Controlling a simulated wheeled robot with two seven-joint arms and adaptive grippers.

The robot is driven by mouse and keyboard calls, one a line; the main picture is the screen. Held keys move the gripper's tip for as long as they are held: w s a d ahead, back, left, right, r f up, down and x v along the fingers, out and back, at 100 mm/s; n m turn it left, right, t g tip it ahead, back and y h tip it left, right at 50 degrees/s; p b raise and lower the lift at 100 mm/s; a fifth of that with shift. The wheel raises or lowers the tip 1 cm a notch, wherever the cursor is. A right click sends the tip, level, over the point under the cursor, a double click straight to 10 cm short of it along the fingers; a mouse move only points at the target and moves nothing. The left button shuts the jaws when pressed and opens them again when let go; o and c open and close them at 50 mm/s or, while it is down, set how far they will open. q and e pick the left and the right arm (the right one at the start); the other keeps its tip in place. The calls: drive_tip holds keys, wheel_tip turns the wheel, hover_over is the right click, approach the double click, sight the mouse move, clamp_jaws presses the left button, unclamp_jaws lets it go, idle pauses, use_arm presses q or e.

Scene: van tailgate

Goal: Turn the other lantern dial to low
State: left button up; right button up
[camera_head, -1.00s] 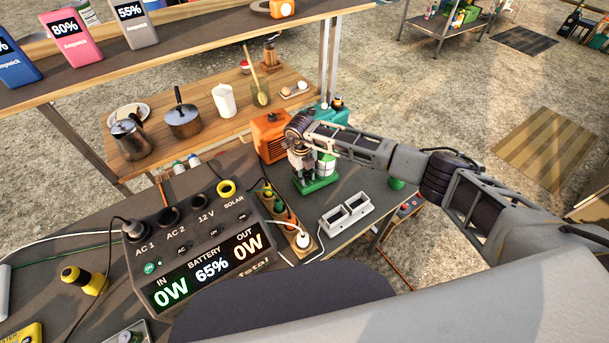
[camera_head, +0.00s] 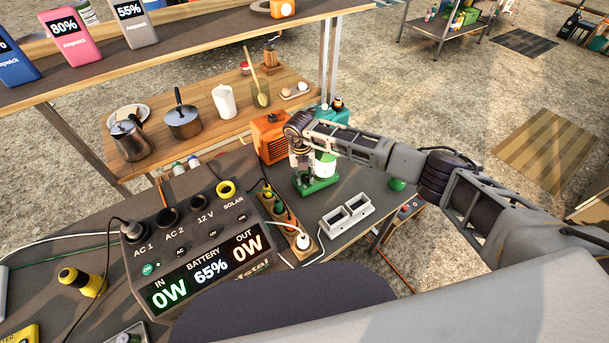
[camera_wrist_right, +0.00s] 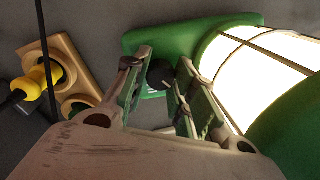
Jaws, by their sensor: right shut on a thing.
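A green lantern (camera_head: 327,167) with a pale globe stands on the dark table in the head view, its upper part hidden behind my right arm. In the right wrist view its globe (camera_wrist_right: 262,62) is bright white above the green base (camera_wrist_right: 205,44). A dark round dial (camera_wrist_right: 161,73) sits on the base between the fingers of my right gripper (camera_wrist_right: 160,78). The fingers are closed on the dial. In the head view my right gripper (camera_head: 302,160) is beside the lantern's left side, its tips hard to make out. My left gripper is not in view.
A wooden socket strip (camera_head: 297,243) with plugs and a power station (camera_head: 200,245) stand left of the lantern. An orange box (camera_head: 268,140) is close behind. A grey two-opening holder (camera_head: 346,215) is in front.

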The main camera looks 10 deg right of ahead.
sight(302, 176)
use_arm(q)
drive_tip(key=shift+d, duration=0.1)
use_arm(e)
drive_tip(key=o, duration=0.6)
drive_tip(key=shift+c, duration=0.2)
drive_tip(key=shift+o, duration=1.1)
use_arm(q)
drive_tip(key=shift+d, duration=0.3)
use_arm(e)
wheel_tip(302, 176, up, 12)
drive_tip(key=shift+a, duration=0.4)
drive_tip(key=shift+w, duration=0.1)
